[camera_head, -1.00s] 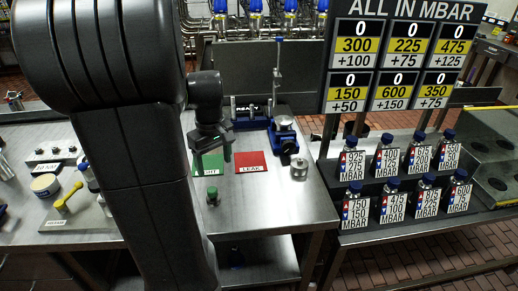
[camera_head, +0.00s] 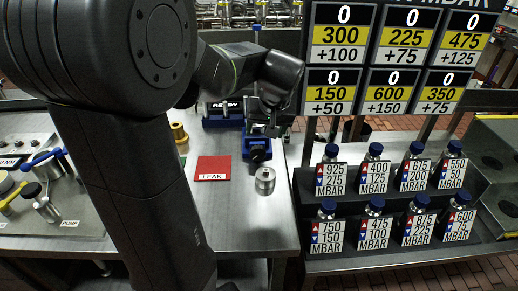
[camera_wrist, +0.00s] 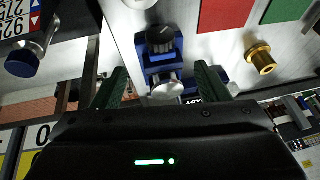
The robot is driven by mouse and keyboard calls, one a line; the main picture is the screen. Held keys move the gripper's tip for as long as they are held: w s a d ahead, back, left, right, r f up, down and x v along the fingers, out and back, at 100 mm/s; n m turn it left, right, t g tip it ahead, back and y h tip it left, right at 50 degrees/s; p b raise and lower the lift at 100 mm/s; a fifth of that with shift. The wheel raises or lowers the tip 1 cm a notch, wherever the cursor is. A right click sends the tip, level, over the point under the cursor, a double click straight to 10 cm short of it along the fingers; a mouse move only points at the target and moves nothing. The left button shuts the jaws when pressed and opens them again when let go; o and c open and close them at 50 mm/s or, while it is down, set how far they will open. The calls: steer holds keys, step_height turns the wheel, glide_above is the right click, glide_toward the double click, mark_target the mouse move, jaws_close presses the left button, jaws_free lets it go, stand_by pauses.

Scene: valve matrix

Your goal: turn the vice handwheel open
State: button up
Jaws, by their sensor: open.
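The blue vice (camera_head: 255,145) stands on the steel bench behind and right of the red LEAK mat. Its black handwheel (camera_head: 259,154) faces the front. In the wrist view the vice body (camera_wrist: 154,62) lies ahead of my gripper, with the dark handwheel (camera_wrist: 161,39) at its far end and a silver round part (camera_wrist: 167,86) nearer. My gripper (camera_wrist: 160,82) is open, its two green-grey fingers spread on either side of the silver part. In the head view my gripper (camera_head: 270,112) is over the back of the vice. I cannot tell whether it touches anything.
A silver cylinder (camera_head: 265,181) stands on the bench in front of the vice. The red LEAK mat (camera_head: 213,168) is left of it, and a brass fitting (camera_head: 179,133) is farther back. The bench front is clear.

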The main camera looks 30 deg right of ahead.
mark_target(259, 149)
steer(key=x, duration=1.2)
steer(key=shift+f, duration=0.25)
steer(key=shift+c, duration=0.5)
steer(key=c, duration=0.9)
steer(key=shift+a, duration=0.1)
